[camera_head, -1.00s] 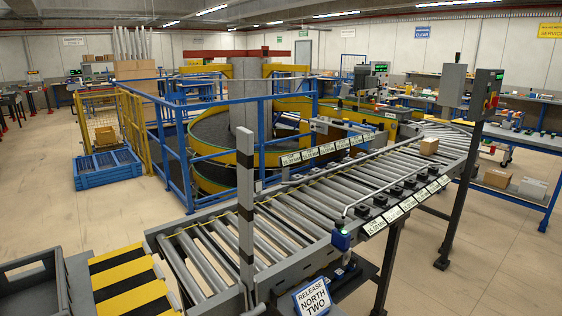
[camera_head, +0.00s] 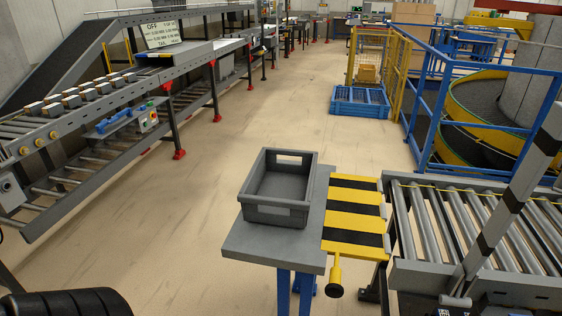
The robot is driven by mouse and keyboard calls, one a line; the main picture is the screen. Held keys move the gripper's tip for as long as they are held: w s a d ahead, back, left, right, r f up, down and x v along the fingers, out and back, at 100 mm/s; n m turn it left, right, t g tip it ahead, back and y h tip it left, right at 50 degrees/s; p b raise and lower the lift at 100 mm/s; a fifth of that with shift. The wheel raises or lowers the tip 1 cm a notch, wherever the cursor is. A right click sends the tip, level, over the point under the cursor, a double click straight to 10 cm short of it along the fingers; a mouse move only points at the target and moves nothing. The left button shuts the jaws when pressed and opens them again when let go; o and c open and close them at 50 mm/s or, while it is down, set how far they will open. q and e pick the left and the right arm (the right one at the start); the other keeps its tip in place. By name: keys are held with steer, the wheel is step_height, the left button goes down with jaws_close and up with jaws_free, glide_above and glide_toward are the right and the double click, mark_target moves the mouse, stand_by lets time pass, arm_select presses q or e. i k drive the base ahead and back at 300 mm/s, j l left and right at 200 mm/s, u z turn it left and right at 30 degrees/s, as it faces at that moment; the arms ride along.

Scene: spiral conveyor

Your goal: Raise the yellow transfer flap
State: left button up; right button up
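The yellow transfer flap (camera_head: 352,222) has black stripes and lies flat between a small grey table (camera_head: 268,243) on its left and the roller conveyor (camera_head: 470,217) on its right. A yellow handle with a dark knob (camera_head: 335,278) sticks out at its near end. An empty grey tote (camera_head: 276,211) stands on the small table, left of the flap. Neither of my grippers can be made out in this view.
A grey post with dark bands (camera_head: 512,200) leans across the near conveyor. A long roller line (camera_head: 75,120) runs along the left. Open floor (camera_head: 240,110) lies between it and the table. A blue crate (camera_head: 360,102) stands behind, beside a yellow fence (camera_head: 397,80).

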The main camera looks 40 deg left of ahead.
mark_target(354, 227)
steer(key=u, duration=0.85)
steer(key=i+j, duration=0.1)
steer(key=j, duration=0.25)
steer(key=j+u, duration=0.1)
steer(key=j, duration=0.2)
steer(key=i, duration=0.05)
